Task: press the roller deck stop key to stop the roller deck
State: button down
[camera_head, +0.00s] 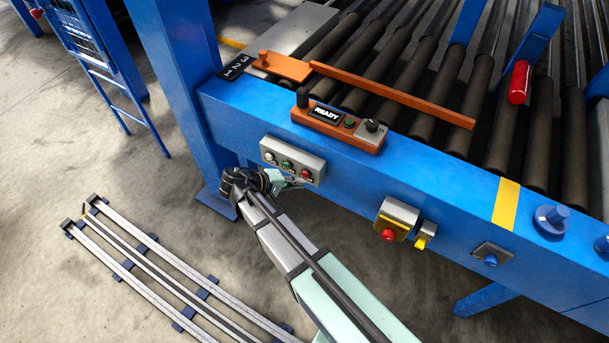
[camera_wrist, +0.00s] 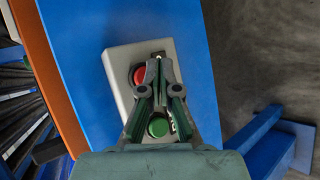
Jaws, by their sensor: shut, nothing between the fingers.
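A grey key box (camera_head: 319,163) is fixed on the side of the blue beam. It carries a white key (camera_head: 269,156), a green key (camera_head: 287,164) and a red key (camera_head: 305,174); their labels are too small to read. My gripper (camera_head: 297,184) is just below the box. In the wrist view, my gripper (camera_wrist: 158,62) is shut and empty, its tips in front of the box (camera_wrist: 116,66), just right of the red key (camera_wrist: 139,75). The green key (camera_wrist: 158,127) shows between the finger linkages. The white key is hidden there. I cannot tell whether the tips touch anything.
An orange panel (camera_head: 340,133) with a READY display sits on the blue beam (camera_head: 450,190). A red mushroom button (camera_head: 388,235) on a yellow housing is farther right. Dark rollers (camera_head: 400,70) lie behind the beam. Floor rails (camera_head: 150,265) are at lower left.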

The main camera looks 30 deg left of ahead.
jog(key=s, duration=0.5)
jog(key=shift+b, duration=0.35)
dwell(0.8)
